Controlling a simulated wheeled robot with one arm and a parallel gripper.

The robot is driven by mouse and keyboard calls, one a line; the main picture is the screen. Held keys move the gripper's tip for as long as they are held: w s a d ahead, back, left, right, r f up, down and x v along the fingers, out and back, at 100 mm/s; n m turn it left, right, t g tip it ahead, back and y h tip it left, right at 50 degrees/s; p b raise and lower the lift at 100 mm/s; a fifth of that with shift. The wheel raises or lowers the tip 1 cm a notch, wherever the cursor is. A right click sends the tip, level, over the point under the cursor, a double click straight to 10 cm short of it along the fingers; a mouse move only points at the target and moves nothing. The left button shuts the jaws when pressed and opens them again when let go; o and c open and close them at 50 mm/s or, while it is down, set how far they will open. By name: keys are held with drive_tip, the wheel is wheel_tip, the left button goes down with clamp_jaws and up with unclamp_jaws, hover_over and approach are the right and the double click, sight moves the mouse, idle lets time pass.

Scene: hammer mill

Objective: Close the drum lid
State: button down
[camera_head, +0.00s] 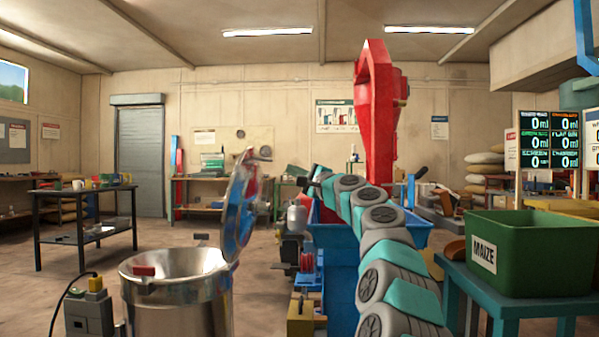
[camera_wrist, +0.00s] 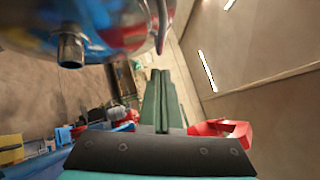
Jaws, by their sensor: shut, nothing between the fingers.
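The metal drum (camera_head: 178,296) stands at the lower left of the head view with its mouth open. Its shiny round lid (camera_head: 240,208) stands up on edge at the drum's right side, leaning slightly. In the wrist view the lid (camera_wrist: 105,22) fills the upper left, with a dark stub (camera_wrist: 70,46) sticking out. My gripper (camera_wrist: 161,75) has its green fingers together and empty, pointing past the lid's right edge. In the head view my arm reaches to just right of the lid; the fingertips are hard to make out there.
A grey box with a yellow top (camera_head: 92,308) stands left of the drum. A blue bin (camera_head: 335,250) and small machinery lie beyond my arm. A green MAIZE crate (camera_head: 530,252) rests on a teal table at right.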

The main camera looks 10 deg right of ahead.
drive_tip(key=shift+w+a+r+p, duration=0.1)
drive_tip(key=shift+w+a+r, duration=0.2)
drive_tip(key=shift+a, duration=0.35)
drive_tip(key=shift+w+a+r+p, duration=0.1)
drive_tip(key=shift+w+a+r, duration=0.2)
drive_tip(key=shift+a, duration=0.4)
drive_tip(key=shift+w+a+r+p, duration=0.1)
drive_tip(key=shift+w+a+r, duration=0.15)
drive_tip(key=shift+a, duration=0.4)
